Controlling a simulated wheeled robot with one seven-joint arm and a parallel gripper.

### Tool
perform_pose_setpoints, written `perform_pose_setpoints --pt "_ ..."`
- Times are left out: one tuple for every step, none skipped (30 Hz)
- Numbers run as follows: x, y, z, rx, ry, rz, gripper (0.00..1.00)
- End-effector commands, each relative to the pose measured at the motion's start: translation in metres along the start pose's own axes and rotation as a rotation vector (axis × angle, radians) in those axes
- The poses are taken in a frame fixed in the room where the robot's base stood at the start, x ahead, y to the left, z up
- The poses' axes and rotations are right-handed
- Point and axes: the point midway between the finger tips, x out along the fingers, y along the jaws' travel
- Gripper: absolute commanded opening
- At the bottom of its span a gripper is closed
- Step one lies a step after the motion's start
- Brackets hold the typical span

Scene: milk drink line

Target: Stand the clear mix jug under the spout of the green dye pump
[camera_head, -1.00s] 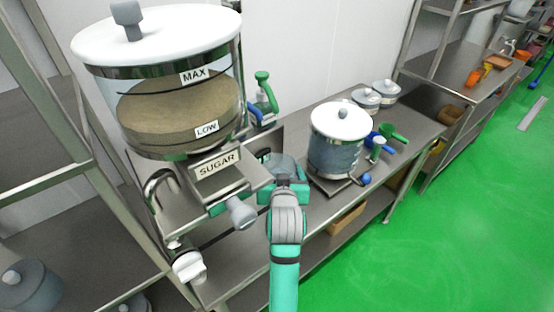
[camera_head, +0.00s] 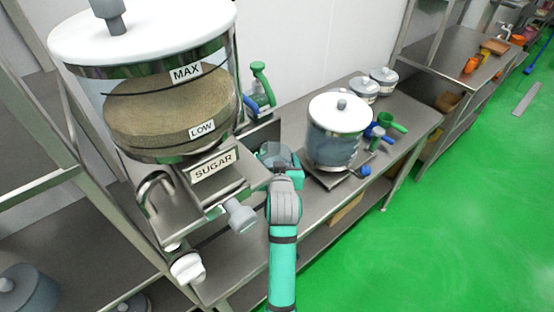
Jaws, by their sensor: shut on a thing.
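The clear mix jug (camera_head: 275,153) shows as a see-through grey round shape at the middle of the head view, beyond my wrist. My gripper (camera_head: 280,168) is shut on it, though the wrist and teal hand hide the contact and the jug's lower part. The green dye pump (camera_head: 260,75) stands behind, up and left of the jug, near the wall. Its spout is too small to make out clearly. The jug is in front of the pump, apart from it in the picture. I cannot tell whether the jug touches the table.
A large sugar dispenser (camera_head: 165,100) stands close on the left. A white-lidded clear container (camera_head: 335,135) is right of the jug. A blue-handled part (camera_head: 250,104) sits below the green pump. Small lidded pots (camera_head: 364,89) and scoops (camera_head: 392,122) are farther right on the steel table (camera_head: 305,213).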

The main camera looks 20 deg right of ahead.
Motion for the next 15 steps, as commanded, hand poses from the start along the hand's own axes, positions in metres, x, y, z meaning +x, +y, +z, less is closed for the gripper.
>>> perform_pose_setpoints --pt "-0.0004 0.0007 -0.0012 0.000 0.003 0.001 0.17" --pt "-0.0002 0.0016 -0.0007 0.001 0.003 0.002 0.17" --pt "0.0001 0.0024 0.0002 0.001 0.003 0.003 0.17" --pt "0.0004 0.0031 0.0010 0.001 0.003 0.004 0.17" --pt "0.0007 0.0038 0.0017 0.002 0.003 0.005 0.17" --pt "0.0011 0.0045 0.0028 0.002 0.000 0.006 0.84" --pt "0.0010 0.0049 0.0027 0.003 0.000 0.006 0.91" --pt "0.0010 0.0052 0.0027 0.003 0.000 0.007 0.95" --pt "0.0010 0.0054 0.0026 0.003 0.000 0.007 0.95" --pt "0.0010 0.0054 0.0026 0.003 0.000 0.007 0.95" --pt "0.0010 0.0052 0.0026 0.003 0.000 0.007 0.95" --pt "0.0010 0.0049 0.0026 0.003 0.000 0.006 0.95" --pt "0.0010 0.0045 0.0026 0.002 0.000 0.006 0.95" --pt "0.0010 0.0041 0.0026 0.002 0.000 0.005 0.95" --pt "0.0010 0.0036 0.0026 0.002 0.000 0.005 0.95"
